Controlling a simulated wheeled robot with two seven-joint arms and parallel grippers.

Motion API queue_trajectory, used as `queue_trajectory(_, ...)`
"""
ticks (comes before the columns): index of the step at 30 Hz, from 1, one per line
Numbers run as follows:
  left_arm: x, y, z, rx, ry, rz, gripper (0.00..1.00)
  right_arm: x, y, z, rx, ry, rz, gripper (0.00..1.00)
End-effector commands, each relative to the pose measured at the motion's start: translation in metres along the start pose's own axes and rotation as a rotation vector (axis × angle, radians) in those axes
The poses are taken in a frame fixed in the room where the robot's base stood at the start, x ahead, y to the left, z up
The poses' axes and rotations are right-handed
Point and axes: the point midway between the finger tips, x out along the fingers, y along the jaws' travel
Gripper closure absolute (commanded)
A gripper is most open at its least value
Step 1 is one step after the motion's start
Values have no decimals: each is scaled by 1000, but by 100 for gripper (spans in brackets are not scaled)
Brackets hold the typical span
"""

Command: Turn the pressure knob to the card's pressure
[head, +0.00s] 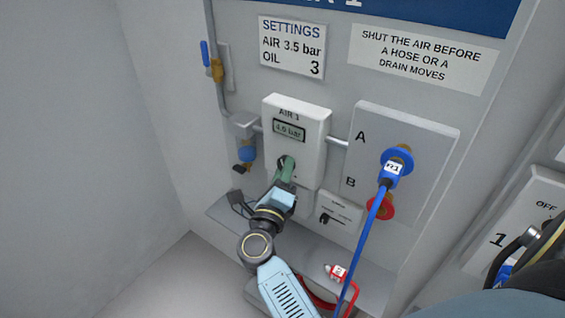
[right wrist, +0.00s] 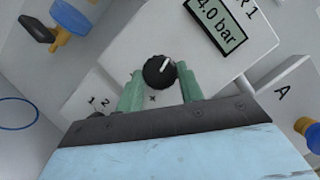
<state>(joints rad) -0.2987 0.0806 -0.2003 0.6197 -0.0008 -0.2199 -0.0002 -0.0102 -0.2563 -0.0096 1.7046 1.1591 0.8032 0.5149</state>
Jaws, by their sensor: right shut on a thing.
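The settings card (head: 292,47) on the wall reads AIR 3.5 bar and OIL 3. Below it, the white AIR 1 unit (head: 312,118) has a display (head: 289,130) that reads 4.0 bar, clearer in the right wrist view (right wrist: 216,22). The black pressure knob (right wrist: 159,72) is on the unit's face, its white mark pointing up and right in the right wrist view. My right gripper (head: 287,165) is shut on the knob, with a green finger on either side of it. The fingers mostly hide the knob in the head view. My left gripper does not show.
A panel (head: 432,135) at right has ports A and B, with a blue hose (head: 362,240) plugged into A.

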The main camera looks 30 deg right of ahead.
Motion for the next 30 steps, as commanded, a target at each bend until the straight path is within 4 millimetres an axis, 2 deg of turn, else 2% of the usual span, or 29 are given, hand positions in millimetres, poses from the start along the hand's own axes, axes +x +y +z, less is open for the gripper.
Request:
queue_trajectory(4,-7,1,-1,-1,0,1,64,0,0,0,-25,1,12,86)
queue_trajectory(17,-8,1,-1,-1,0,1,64,-1,1,-1,-34,0,16,86)
queue_trajectory(18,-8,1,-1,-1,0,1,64,-1,1,-1,-34,0,16,62)
queue_trajectory(23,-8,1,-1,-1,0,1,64,0,0,-1,-33,0,15,41)
queue_trajectory(30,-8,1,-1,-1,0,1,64,0,0,0,-33,0,14,41)
